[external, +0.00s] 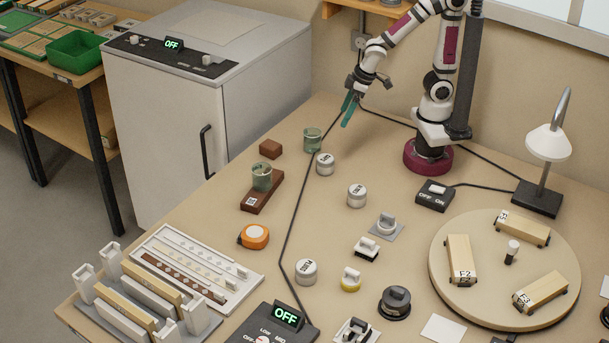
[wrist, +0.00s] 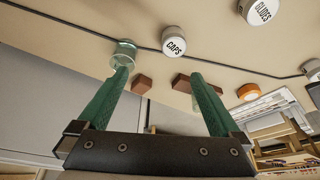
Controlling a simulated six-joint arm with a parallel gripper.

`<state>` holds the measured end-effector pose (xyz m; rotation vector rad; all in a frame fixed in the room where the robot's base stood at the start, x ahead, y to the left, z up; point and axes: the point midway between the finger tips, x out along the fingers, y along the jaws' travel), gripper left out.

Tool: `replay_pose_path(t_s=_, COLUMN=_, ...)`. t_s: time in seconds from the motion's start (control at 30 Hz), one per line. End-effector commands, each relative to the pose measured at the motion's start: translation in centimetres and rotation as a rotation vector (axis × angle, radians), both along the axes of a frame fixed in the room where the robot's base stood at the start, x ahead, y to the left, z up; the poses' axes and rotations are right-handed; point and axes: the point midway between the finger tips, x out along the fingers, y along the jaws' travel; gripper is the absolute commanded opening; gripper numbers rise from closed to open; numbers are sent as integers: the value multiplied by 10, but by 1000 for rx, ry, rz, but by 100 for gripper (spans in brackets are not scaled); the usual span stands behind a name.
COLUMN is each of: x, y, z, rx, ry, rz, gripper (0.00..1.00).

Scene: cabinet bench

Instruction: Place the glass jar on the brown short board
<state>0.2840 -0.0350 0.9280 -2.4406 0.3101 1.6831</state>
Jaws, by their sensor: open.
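One glass jar (external: 312,138) stands upright on the bench; in the wrist view it (wrist: 123,52) appears just beyond the left fingertip. A second glass jar (external: 262,177) stands on a longer brown board (external: 254,203) that carries a white label. A shorter brown piece (external: 270,149) lies bare behind that board; it also shows in the wrist view (wrist: 142,84). My gripper (external: 347,111) is open and empty, in the air up and right of the lone jar in the external view. Its green fingers (wrist: 159,73) are wide apart. The right finger hides part of the longer board.
Labelled round tins (external: 325,164) and (external: 357,196) stand near the lone jar. A dark cable (external: 296,215) crosses the bench beside them. An orange tape measure (external: 254,236) lies in front of the longer board. A white cabinet (external: 165,130) borders the left side.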

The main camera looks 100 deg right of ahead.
Motion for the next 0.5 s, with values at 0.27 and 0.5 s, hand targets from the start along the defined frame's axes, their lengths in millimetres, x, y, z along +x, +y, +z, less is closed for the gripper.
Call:
replay_pose_path(t_s=0.27, x=-146, y=65, z=38, rx=252, ry=352, rz=-176, gripper=100)
replay_pose_path(t_s=0.5, x=-156, y=70, z=40, rx=274, ry=383, rz=-189, gripper=100)
